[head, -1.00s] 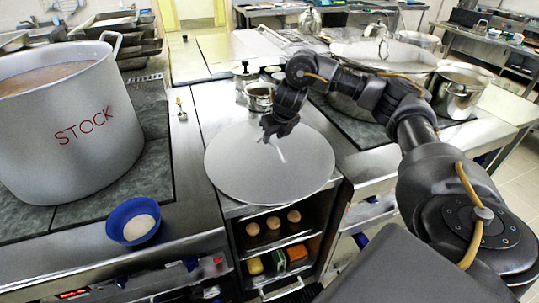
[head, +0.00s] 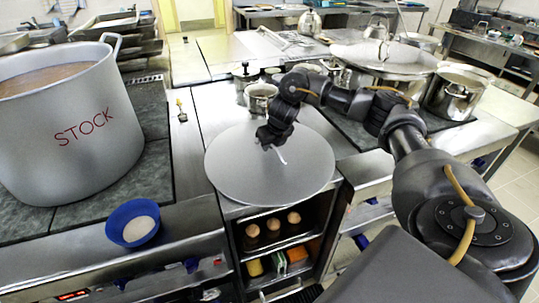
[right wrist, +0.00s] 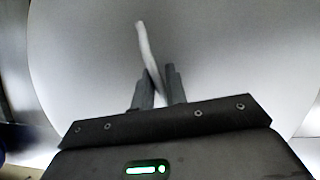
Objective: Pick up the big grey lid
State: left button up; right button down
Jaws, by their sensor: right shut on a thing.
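The big grey lid (head: 235,175) lies flat on the steel counter between the two stoves, its front edge reaching over the open shelf. Its pale handle (head: 281,155) stands near the middle. My right gripper (head: 268,140) is over the lid at the handle. In the right wrist view the gripper (right wrist: 159,90) is shut on the handle (right wrist: 147,50), which runs between the two fingers. The lid (right wrist: 230,50) fills most of that view. My left gripper is not in view.
A large stockpot (head: 65,125) marked STOCK stands on the left stove, with a blue bowl (head: 132,223) in front. A small pot (head: 260,96) stands just behind the lid. Another lidded pot (head: 385,58) is to the right.

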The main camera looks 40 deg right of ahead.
jog(key=shift+w+r, duration=0.1)
jog(key=shift+r, duration=0.05)
dwell(0.4)
jog(key=shift+r, duration=0.55)
jog(key=r, duration=0.3)
jog(key=shift+a, duration=0.2)
jog(key=s+a+r+p, duration=0.3)
jog(key=s+a+r, duration=0.4)
jog(key=a, duration=0.4)
jog(key=shift+s+a+r+p, duration=0.2)
jog(key=shift+a+r+p, duration=0.1)
jog(key=shift+r, duration=0.55)
